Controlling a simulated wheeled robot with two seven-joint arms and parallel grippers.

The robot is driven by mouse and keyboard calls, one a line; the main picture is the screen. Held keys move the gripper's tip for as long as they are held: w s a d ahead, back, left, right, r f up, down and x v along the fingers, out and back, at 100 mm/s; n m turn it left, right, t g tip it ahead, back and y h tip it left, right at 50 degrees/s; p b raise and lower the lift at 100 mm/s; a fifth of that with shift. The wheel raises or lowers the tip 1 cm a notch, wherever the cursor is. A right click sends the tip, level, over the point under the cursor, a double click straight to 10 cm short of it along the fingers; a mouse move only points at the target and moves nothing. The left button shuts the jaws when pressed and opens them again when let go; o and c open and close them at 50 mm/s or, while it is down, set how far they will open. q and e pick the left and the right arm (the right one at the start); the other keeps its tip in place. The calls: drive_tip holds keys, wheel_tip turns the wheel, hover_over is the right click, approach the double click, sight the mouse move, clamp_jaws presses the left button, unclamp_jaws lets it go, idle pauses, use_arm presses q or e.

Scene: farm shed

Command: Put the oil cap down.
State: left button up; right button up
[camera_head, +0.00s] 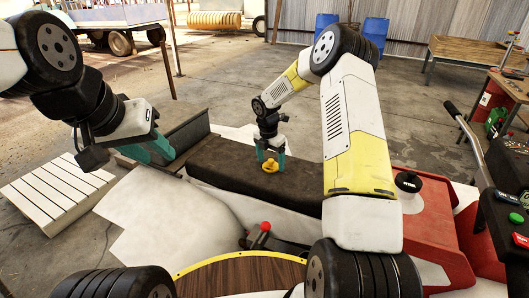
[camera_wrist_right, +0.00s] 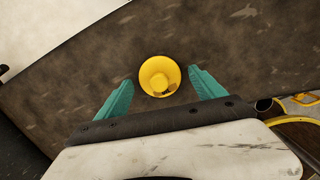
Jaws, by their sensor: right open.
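The yellow oil cap (camera_head: 270,166) is on a long dark brown, worn surface (camera_head: 220,165) in the middle of the head view. It also shows in the right wrist view (camera_wrist_right: 159,76) as a round yellow cup shape. My right gripper (camera_head: 270,154) is directly above the cap, its teal fingers open on either side. In the wrist view there is a gap between the cap and each finger.
A white slatted pallet (camera_head: 58,195) lies at the left. A red body with a black cap (camera_head: 408,182) stands right of the surface. A red-knobbed lever (camera_head: 264,228) rises in front. A wooden table (camera_head: 470,55) and blue barrels (camera_head: 374,30) are at the back.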

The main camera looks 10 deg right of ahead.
wheel_tip(320, 180, up, 11)
drive_tip(key=a, duration=0.1)
wheel_tip(320, 180, up, 8)
drive_tip(key=r+m+t, duration=0.1)
drive_tip(key=m, duration=0.3)
hover_over(268, 168)
drive_tip(key=s, duration=0.5)
drive_tip(key=s+d+r+m+t, duration=0.1)
drive_tip(key=s+d+r+m, duration=0.1)
drive_tip(key=s+r+m, duration=0.7)
drive_tip(key=s+r+m+t+y, duration=0.2)
drive_tip(key=s+m, duration=1.1)
drive_tip(key=s, duration=0.7)
drive_tip(key=shift+s+a+t+y, duration=0.2)
drive_tip(key=shift+t+y, duration=0.4)
